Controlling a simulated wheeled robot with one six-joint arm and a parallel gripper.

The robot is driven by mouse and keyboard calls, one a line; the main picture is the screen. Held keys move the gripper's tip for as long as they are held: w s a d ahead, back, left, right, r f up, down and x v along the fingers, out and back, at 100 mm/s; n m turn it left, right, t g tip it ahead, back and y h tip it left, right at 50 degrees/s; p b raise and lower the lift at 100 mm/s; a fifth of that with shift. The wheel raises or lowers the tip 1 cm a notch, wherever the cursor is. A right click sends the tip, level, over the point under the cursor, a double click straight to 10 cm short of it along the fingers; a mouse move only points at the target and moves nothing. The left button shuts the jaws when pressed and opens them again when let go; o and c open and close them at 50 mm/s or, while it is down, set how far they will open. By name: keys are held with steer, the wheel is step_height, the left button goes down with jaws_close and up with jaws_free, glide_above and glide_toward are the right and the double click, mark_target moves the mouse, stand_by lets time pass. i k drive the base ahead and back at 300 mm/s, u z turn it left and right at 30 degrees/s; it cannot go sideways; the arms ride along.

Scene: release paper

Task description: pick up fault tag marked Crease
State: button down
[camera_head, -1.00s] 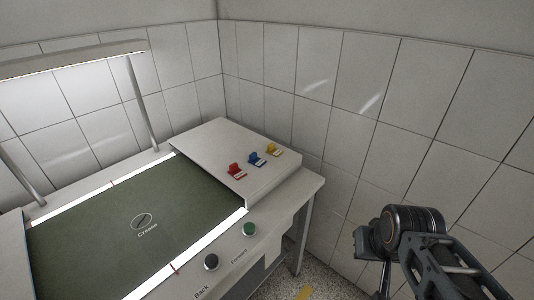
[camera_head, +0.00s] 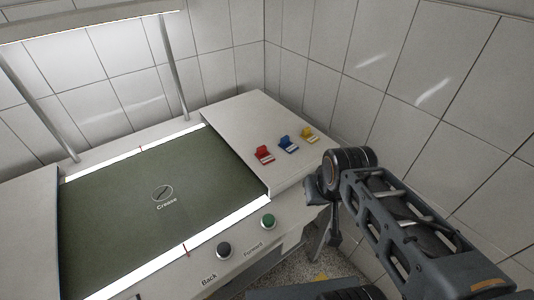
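Three small fault tags stand in a row on the white raised panel at the right of the inspection table: a red tag (camera_head: 264,154), a blue tag (camera_head: 288,145) and a yellow tag (camera_head: 309,135). Each has a pale label strip in front, too small to read. I cannot make out my gripper's fingers.
A black button (camera_head: 224,250) labelled "Back" and a green button (camera_head: 268,221) labelled "Forward" sit on the table's front edge. A lamp bar (camera_head: 90,22) on posts spans the back. Tiled walls stand close behind and right. The white panel (camera_head: 225,122) is clear left of the tags.

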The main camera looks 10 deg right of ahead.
mark_target(306, 135)
steer(key=k, duration=1.3)
steer(key=z, duration=0.6)
steer(key=i, duration=1.5)
steer(key=u, duration=0.75)
steer(key=i, duration=0.35)
steer(key=u, duration=0.95)
